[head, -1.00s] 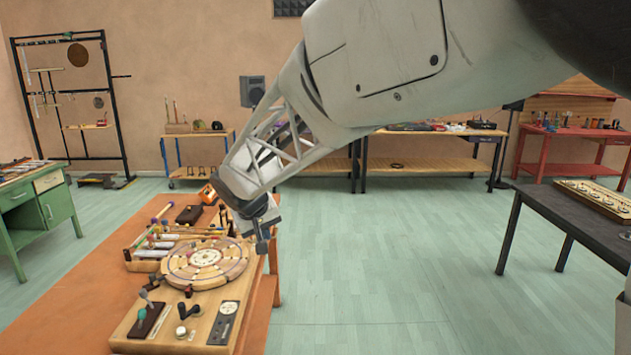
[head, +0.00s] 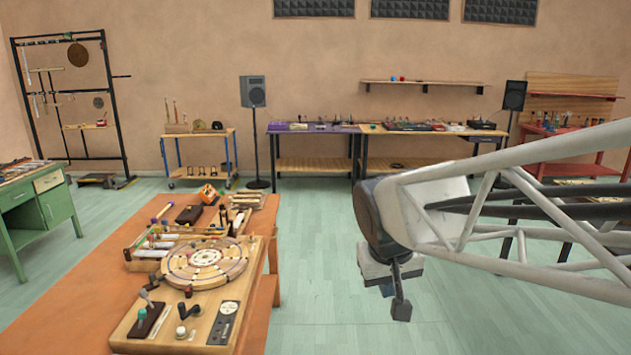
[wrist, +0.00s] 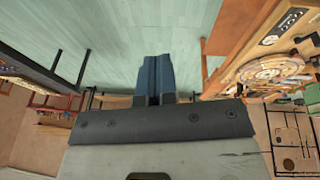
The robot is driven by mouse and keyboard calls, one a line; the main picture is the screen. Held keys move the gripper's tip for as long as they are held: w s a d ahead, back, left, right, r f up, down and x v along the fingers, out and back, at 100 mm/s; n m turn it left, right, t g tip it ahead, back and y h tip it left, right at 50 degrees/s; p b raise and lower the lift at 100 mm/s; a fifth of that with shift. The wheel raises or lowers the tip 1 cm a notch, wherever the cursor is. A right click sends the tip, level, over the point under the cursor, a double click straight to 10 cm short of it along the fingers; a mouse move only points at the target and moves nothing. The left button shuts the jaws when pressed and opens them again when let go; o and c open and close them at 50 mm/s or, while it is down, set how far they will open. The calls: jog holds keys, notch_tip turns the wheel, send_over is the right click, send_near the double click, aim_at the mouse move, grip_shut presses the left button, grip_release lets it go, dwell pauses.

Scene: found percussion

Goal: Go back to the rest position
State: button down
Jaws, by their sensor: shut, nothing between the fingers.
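My gripper (head: 401,306) hangs over the open floor to the right of the orange table (head: 75,310), apart from everything. In the wrist view its two dark blue fingers (wrist: 153,75) are together with nothing between them. My white lattice arm comes in from the right edge of the head view. On the orange table stands a wooden board with a round segmented wooden disc (head: 205,262), small knobs and a dial panel (head: 224,321). The disc also shows at the right of the wrist view (wrist: 272,68).
Mallets and small instruments lie behind the disc, with an orange box (head: 208,194) among them. A green desk (head: 40,212) stands at the left. Workbenches (head: 315,164) and a speaker (head: 252,92) line the back wall. The green floor (head: 315,250) between is clear.

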jog(key=s+d+f+m, duration=0.1)
jog(key=s+d+f, duration=0.1)
jog(key=s, duration=0.5)
jog(key=s+d+f+y, duration=0.1)
jog(key=s+d+f, duration=0.1)
jog(key=s+d, duration=0.2)
jog(key=shift+s+m+g, duration=0.3)
jog(key=shift+s+m, duration=0.1)
jog(key=shift+s, duration=1.5)
